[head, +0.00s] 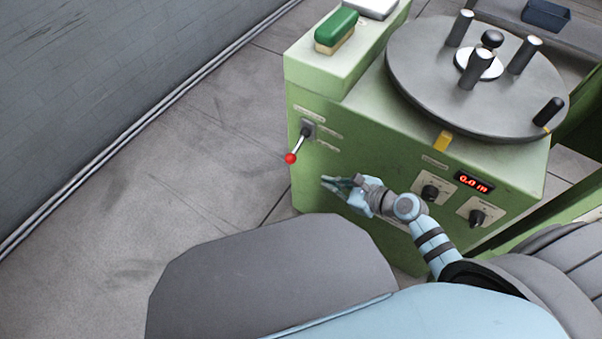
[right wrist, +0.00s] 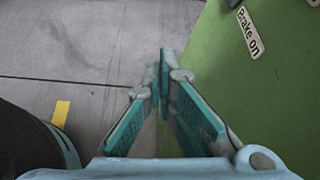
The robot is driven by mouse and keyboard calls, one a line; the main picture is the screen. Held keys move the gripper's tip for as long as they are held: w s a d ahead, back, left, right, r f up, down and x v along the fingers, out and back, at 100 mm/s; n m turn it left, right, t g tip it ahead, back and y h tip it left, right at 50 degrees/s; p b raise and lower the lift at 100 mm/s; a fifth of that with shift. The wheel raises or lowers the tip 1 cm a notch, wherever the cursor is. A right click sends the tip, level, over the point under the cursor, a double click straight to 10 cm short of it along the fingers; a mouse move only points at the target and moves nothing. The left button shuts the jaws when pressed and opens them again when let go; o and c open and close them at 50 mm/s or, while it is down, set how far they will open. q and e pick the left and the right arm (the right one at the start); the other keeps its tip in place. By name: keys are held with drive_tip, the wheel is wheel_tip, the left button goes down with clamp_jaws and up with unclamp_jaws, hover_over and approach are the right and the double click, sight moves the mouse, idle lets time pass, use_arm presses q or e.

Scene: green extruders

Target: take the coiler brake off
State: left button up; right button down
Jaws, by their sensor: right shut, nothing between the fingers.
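The coiler brake lever (head: 300,143) is on the front of the green coiler cabinet (head: 350,135), near its left edge. It has a dark pivot, a pale shaft and a red knob (head: 291,158), and it slants down to the left. Small labels beside it are too small to read in the head view. A label reading "Brake on" (right wrist: 251,32) shows on the green panel in the right wrist view. My right gripper (head: 329,182) is shut and empty, below and to the right of the knob, apart from it. Its teal-padded fingers (right wrist: 160,75) show in the right wrist view. My left gripper is out of view.
The grey coiler disc (head: 420,85) with several upright pegs sits on the cabinet. A green-topped brush (head: 335,33) lies on its raised left part. A red display (head: 474,182) and two knobs are right of my gripper. Floor (head: 190,170) left of the cabinet is clear.

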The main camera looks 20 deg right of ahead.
sight(297, 147)
drive_tip(key=b+x, duration=0.6)
drive_tip(key=x, duration=0.4)
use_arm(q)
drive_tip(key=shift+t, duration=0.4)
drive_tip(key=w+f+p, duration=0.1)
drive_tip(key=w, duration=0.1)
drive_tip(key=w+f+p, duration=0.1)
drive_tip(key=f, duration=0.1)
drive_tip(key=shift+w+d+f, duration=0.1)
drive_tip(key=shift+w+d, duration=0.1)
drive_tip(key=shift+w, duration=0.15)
use_arm(e)
drive_tip(key=r, duration=0.2)
drive_tip(key=a+r, duration=0.1)
drive_tip(key=shift+r, duration=0.35)
